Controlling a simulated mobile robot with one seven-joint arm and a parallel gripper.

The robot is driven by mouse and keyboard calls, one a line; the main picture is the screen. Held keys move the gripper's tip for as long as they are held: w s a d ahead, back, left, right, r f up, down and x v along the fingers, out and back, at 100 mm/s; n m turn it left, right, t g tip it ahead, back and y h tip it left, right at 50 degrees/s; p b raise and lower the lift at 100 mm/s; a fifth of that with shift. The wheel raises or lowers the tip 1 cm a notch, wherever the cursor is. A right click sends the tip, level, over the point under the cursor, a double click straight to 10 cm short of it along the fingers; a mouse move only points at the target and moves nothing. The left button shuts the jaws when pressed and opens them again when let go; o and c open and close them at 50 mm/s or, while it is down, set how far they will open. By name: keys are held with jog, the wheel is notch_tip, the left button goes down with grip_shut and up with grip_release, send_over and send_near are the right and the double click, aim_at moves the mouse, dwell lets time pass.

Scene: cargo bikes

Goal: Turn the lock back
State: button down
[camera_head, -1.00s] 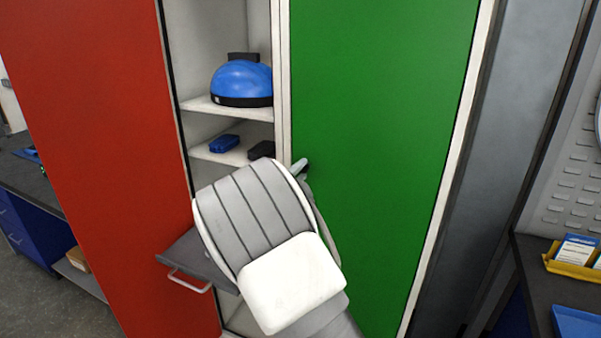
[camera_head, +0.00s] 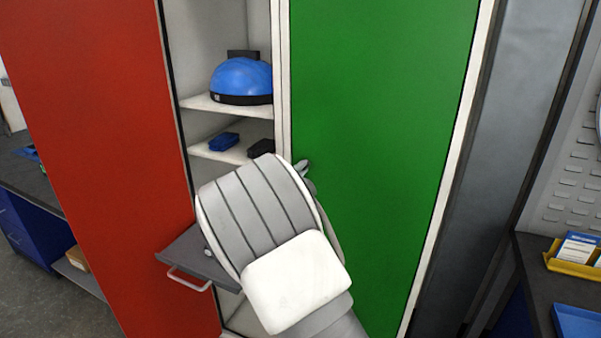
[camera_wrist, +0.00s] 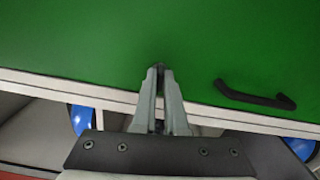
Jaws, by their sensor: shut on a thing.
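The green cabinet door (camera_head: 385,130) fills the middle right of the head view and the top of the wrist view (camera_wrist: 80,40). My gripper (camera_wrist: 159,72) is at the door's face close to its pale edge, with the fingers nearly together. A small dark part, the lock (camera_wrist: 158,68), shows between the fingertips, and the gripper is shut on it. Most of the lock is covered, so its turn angle cannot be told. In the head view my wrist hides most of the gripper; only a grey tip shows by the door edge.
A black door handle (camera_wrist: 255,97) lies right of my gripper in the wrist view. The open cabinet section left of the green door holds a blue helmet (camera_head: 241,80) and small items. A red door (camera_head: 95,150) stands at left, and a grey drawer (camera_head: 200,258) juts out below.

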jog(key=shift+n+p, duration=1.25)
jog(key=shift+n, duration=6.95)
jog(key=c, duration=1)
grip_release()
jog(key=shift+o, duration=0.2)
jog(key=b+v, duration=0.1)
jog(key=v, duration=1.6)
jog(key=shift+s, duration=0.2)
